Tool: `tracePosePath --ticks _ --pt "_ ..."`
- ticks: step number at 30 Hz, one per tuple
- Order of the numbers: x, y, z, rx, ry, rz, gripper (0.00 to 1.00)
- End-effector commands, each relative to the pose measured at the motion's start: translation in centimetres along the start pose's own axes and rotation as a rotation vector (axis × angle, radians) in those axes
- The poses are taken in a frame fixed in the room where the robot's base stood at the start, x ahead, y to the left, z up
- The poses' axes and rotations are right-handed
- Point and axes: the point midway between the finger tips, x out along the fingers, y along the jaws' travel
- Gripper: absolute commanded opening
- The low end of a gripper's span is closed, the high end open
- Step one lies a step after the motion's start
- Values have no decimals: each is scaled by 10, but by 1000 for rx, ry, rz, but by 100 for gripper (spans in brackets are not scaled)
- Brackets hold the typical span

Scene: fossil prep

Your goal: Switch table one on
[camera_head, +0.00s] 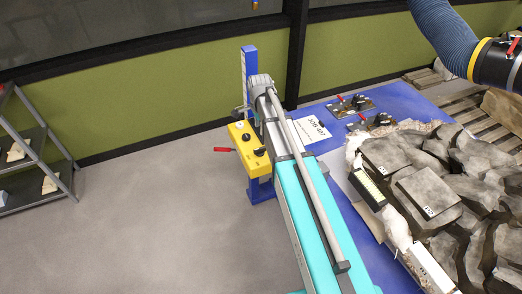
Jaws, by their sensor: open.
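A yellow control box (239,133) with a red-handled lever (224,149) on its left side and black knobs on top is mounted on a blue post (250,197). The lever sticks out to the left. I cannot read any marking that says which table the box belongs to. My arm reaches up the picture, passing just right of the box and covering part of it. My gripper (240,111) shows only as a small grey part at the arm's far end, above the box, near the upper post. It is open, seems empty, and its fingertips are hard to make out.
A blue table (402,98) to the right bears two plates with red-handled valves (352,104), a paper sign (317,130) and stacked grey fossil slabs (428,193). A blue hose (442,35) hangs at upper right. Shelves (40,165) stand at left. The floor between is clear.

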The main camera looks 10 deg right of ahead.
Motion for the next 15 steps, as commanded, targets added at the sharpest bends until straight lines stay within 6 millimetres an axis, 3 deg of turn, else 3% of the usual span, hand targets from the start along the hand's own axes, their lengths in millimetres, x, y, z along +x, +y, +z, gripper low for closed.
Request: tracePosePath --ticks 15 --pt "43 0 1 -1 0 0 54"
